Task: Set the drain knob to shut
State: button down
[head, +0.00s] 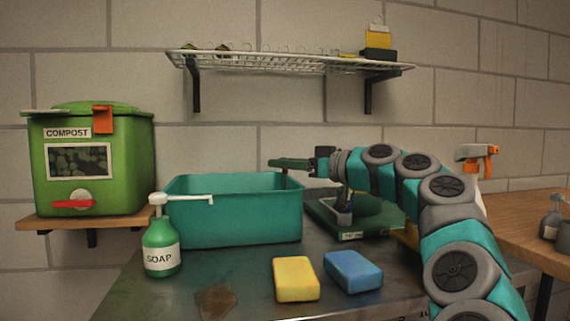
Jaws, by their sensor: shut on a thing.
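The drain knob appears to be the red lever (73,205) low on the front of the green compost bin (115,185). The lever lies about level, in front of a pale round plate; no shut or open marking is readable. My gripper (307,164) is shut on a dark green, flat, elongated object (287,162), with a small brown part below it. It holds this above the right end of the teal basin (245,225), well to the right of the bin and knob. The fingertips are small and partly hidden.
A soap bottle (161,246) with a long spout stands before the basin, between bin and counter front. A yellow sponge (296,279) and a blue sponge (353,272) lie in front. A wire shelf (290,65) hangs above. The bin stands on a wooden shelf (90,222).

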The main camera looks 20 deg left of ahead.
jog(key=shift+f, duration=0.75)
jog(key=c, duration=0.5)
grip_release()
jog(key=shift+r, duration=0.1)
jog(key=shift+c, duration=0.2)
jog(key=b+v, duration=0.1)
jog(key=v, duration=0.6)
jog(key=shift+d+b, duration=0.35)
jog(key=shift+d, duration=0.05)
jog(key=shift+s, duration=0.15)
